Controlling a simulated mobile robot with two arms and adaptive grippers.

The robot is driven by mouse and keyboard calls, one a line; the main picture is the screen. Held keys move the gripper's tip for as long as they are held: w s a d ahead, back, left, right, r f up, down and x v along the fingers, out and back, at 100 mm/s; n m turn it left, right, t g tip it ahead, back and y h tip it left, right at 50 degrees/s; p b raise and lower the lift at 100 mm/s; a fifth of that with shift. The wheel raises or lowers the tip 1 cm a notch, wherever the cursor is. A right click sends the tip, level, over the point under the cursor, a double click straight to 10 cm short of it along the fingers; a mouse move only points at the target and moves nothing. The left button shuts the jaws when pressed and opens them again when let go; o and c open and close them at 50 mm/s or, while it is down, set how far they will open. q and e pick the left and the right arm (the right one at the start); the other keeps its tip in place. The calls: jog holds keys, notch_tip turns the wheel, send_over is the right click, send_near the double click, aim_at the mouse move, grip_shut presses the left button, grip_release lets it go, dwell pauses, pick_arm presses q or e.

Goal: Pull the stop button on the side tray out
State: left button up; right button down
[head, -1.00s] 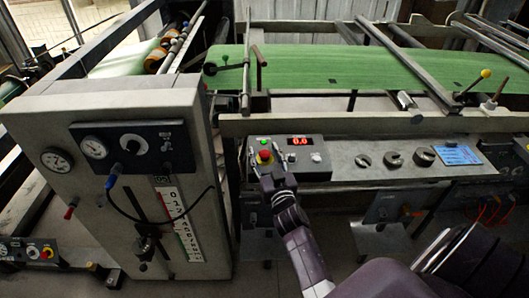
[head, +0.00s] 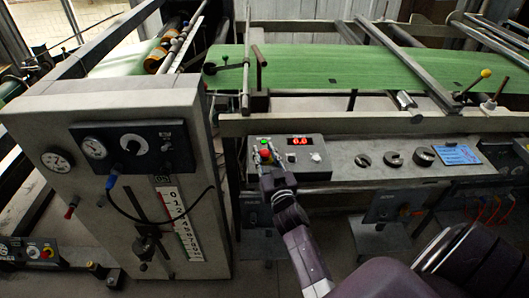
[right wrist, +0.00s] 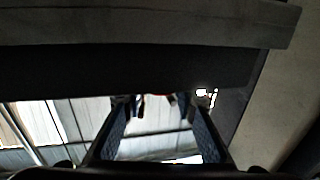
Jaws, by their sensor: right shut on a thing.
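The red stop button (head: 265,154) sits on the left part of a grey control box, on the side tray (head: 345,174) along the machine's front. My right gripper (head: 266,155) reaches it from below in the head view, with one finger on each side, shut on it. In the right wrist view, the two fingers (right wrist: 158,105) run up toward the box, and only a sliver of red shows between their tips. The fingers hide part of the button's base. My left gripper is not in view.
The control box (head: 313,170) also carries a green light, a red display reading 0.0 and a pale knob (head: 316,157). A tall grey cabinet (head: 130,210) stands close on the left.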

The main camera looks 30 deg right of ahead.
aim_at(271, 167)
jog(key=shift+r+p, duration=0.35)
jog(key=shift+r, duration=0.2)
jog(key=c, duration=1.5)
grip_release()
jog(key=shift+f, duration=0.1)
jog(key=shift+s, duration=0.2)
jog(key=shift+v, duration=3.55)
jog(key=shift+s, duration=0.1)
